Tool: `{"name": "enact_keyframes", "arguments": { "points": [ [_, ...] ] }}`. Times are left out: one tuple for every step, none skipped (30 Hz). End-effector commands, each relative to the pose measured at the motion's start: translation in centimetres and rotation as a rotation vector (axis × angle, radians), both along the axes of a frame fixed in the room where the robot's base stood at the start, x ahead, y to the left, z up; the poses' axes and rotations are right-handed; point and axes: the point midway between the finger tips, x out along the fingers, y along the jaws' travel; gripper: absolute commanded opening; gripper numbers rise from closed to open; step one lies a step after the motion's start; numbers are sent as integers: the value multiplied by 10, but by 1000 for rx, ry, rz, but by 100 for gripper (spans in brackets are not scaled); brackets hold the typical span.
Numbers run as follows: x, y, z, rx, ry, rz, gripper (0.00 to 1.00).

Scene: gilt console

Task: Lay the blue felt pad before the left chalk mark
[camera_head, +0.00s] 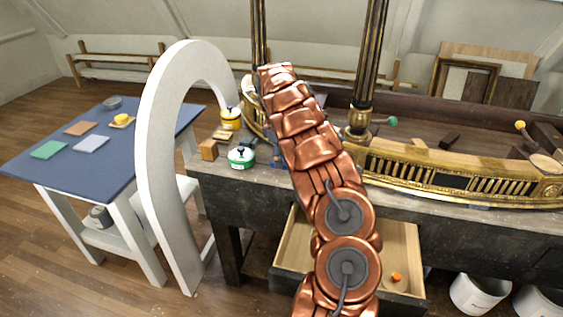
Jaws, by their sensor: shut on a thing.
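My copper-plated arm rises through the middle of the view and covers part of the bench. My gripper does not show; it is hidden behind the arm or outside the picture. On the left table lie a pale blue-grey pad (91,144), a green pad (49,149) and a brown pad (80,128). Small blue patches (276,162) show on the bench at the arm's left edge, mostly covered; I cannot tell whether they are the blue felt pad. I cannot make out the left chalk mark.
The blue-topped table (50,172) also holds a yellow item and a grey bowl (112,102). A green-white pot (241,157), a yellow pot (230,118) and a wooden block (208,149) stand on the bench. Below, a drawer (400,250) is open. The gilt console (440,178) fills the right.

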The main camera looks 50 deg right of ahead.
Motion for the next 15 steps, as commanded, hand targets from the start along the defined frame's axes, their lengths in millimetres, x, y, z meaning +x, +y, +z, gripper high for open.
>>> {"name": "enact_keyframes", "arguments": {
  "points": [
    [-2, 0, -4, 3, 4, 0, 44],
    [-2, 0, -7, 4, 4, -2, 44],
    [-2, 0, -13, 5, 6, -2, 44],
    [-3, 0, -16, 6, 6, -2, 44],
    [-2, 0, -20, 6, 6, -2, 44],
    [-2, 1, -24, 5, 6, -1, 44],
    [-2, 1, -25, 3, 4, -1, 44],
    [-1, 1, -26, 3, 4, -1, 44],
    [-1, 1, -27, 3, 3, 0, 44],
    [-1, 1, -27, 2, 2, 0, 44],
    [-1, 1, -27, 2, 2, 0, 44],
    [-1, 1, -26, 2, 2, 0, 44],
    [-1, 1, -26, 2, 2, 0, 44],
    [-1, 1, -27, 2, 2, 0, 44],
    [-1, 1, -27, 2, 2, 0, 44]
  ]
}}
